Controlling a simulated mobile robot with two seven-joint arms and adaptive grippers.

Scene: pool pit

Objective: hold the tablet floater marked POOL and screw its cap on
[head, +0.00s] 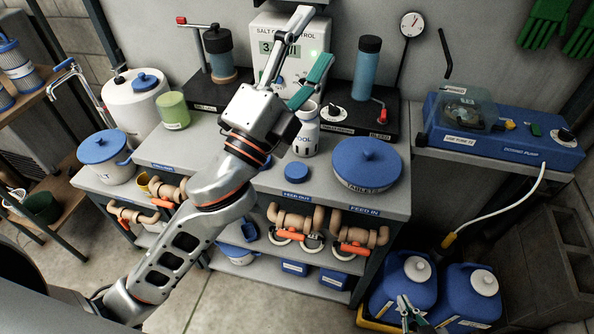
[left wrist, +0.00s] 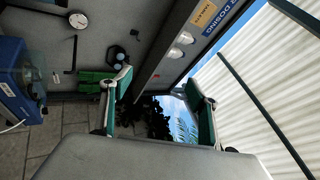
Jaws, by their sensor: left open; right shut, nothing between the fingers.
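The white tablet floater (head: 304,142) stands upright on the counter in the head view, its top open. Its lettering shows as "OOL", the first letter being hidden or turned away. A small round blue cap (head: 296,173) lies on the counter just in front of it. My left gripper (head: 316,40) is open and empty, above and behind the floater, apart from it. The left wrist view shows its two green-padded fingers (left wrist: 158,100) spread with nothing between; floater and cap are out of that view. My right gripper (head: 411,312) is shut and empty at the lower right, by the jugs.
A wide blue-lidded tub marked TABLETS (head: 367,176) stands right of the cap. A green cup (head: 173,111) and white pots are to the left. A black ledge with a blue bottle (head: 366,72) runs behind. Blue jugs (head: 470,293) stand low at right.

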